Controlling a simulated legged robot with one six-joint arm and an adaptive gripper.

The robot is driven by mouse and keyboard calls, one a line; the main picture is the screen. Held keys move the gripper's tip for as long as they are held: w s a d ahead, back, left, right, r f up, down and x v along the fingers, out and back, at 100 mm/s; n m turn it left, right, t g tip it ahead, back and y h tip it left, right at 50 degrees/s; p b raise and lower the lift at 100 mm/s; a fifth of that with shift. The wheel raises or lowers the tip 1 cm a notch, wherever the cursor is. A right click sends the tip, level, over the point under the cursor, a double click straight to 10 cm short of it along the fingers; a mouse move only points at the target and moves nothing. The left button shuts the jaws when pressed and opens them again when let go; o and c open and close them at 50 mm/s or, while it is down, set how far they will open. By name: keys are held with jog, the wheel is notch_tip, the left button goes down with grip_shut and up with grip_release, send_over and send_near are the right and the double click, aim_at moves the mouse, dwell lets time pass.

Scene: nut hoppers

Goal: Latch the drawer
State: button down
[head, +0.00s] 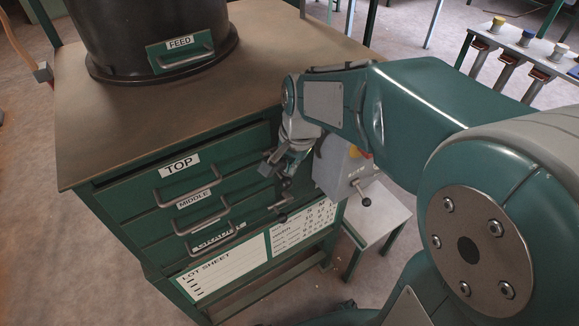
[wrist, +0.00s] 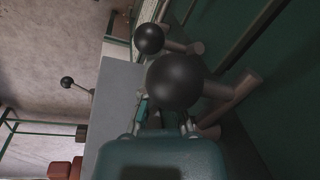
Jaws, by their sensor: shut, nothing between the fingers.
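The green cabinet has a drawer labelled TOP (head: 130,190), one labelled MIDDLE (head: 150,222) and a lower one with a partly hidden label. The drawer fronts look roughly flush. Metal latch levers with black ball knobs sit at their right edge; one lower knob (head: 283,217) shows below my gripper (head: 284,187). In the wrist view, a large black knob (wrist: 174,82) on a metal lever stands right at my fingertips and hides them, with a second knob (wrist: 149,39) beyond it. My gripper is shut and empty; I cannot tell whether it touches the knob.
A black hopper labelled FEED (head: 180,43) stands on the cabinet top (head: 270,50). A grey box (head: 338,170) with its own knobbed lever (head: 364,201) is right of my gripper, above a small stand (head: 385,215). A rack with several coloured-top items (head: 525,40) stands at the back right.

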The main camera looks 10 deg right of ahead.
notch_tip(320, 180, up, 11)
jog(key=s+d, duration=0.1)
jog(key=shift+s, duration=0.15)
jog(key=shift+f, duration=0.1)
